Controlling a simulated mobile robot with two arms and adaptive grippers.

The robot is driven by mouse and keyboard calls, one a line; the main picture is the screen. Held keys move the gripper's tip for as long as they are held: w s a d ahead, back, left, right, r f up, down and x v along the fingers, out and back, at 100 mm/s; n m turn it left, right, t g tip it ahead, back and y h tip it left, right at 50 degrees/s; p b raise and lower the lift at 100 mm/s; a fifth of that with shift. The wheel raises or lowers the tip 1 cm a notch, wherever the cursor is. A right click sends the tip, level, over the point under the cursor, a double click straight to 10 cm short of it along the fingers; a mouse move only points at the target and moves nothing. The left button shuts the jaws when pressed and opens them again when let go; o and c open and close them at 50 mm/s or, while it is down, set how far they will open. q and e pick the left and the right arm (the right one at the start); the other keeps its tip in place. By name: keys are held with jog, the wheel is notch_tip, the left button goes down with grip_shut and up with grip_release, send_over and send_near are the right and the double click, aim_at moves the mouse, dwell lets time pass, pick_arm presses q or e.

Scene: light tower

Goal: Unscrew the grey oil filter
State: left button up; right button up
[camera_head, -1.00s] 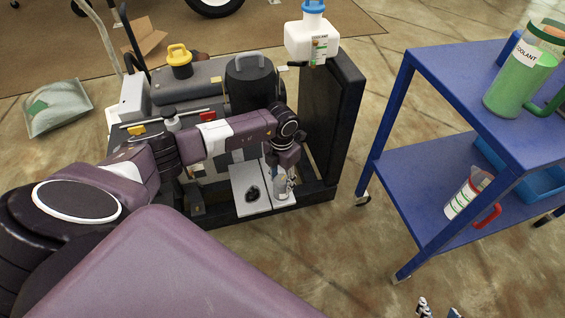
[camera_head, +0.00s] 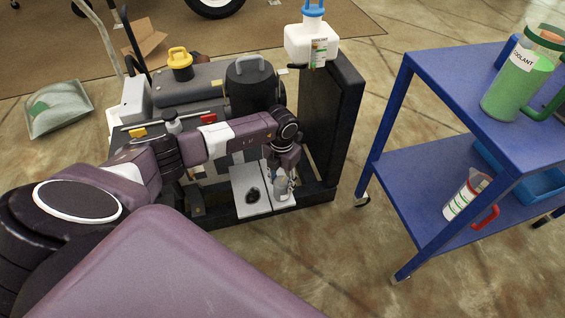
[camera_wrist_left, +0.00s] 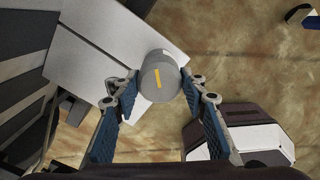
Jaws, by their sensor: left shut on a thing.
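The grey oil filter (camera_wrist_left: 160,78) is a short cylinder with a yellow stripe on its end, in the middle of the left wrist view. My left gripper (camera_wrist_left: 159,88) is shut on it, with one finger on each side. In the head view the filter (camera_head: 281,184) shows small and partly covered, just below my left gripper (camera_head: 285,176), over a pale flat plate (camera_head: 243,202) at the foot of the engine unit. I cannot tell whether the filter is still threaded on. My right gripper is not seen clearly in any view.
The light tower's engine unit (camera_head: 190,92) fills the middle, with a black upright panel (camera_head: 334,120) beside the gripper. A white coolant tank (camera_head: 312,45) sits on top. A blue cart (camera_head: 400,190) with a green coolant jug (camera_head: 515,88) stands to the right.

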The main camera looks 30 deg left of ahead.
pick_arm(q)
jog(key=shift+w+d+r+n+p, duration=0.15)
jog(key=shift+d+n+p, duration=0.1)
jog(key=shift+n+p, duration=0.25)
jog(key=shift+r+n+p, duration=0.15)
jog(key=shift+n+p, duration=0.2)
jog(key=shift+n, duration=0.35)
jog(key=shift+f+n, duration=0.2)
jog(key=shift+n, duration=0.4)
jog(key=o, duration=1.3)
jog(key=shift+a, duration=0.1)
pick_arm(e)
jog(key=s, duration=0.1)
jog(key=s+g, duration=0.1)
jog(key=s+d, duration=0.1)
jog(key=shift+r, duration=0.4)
pick_arm(q)
jog(key=shift+o, duration=0.2)
jog(key=shift+f, duration=0.1)
jog(key=m+b, duration=0.1)
jog(key=m, duration=0.2)
jog(key=shift+a, duration=0.1)
jog(key=shift+s+m, duration=0.2)
jog(key=shift+m, duration=1)
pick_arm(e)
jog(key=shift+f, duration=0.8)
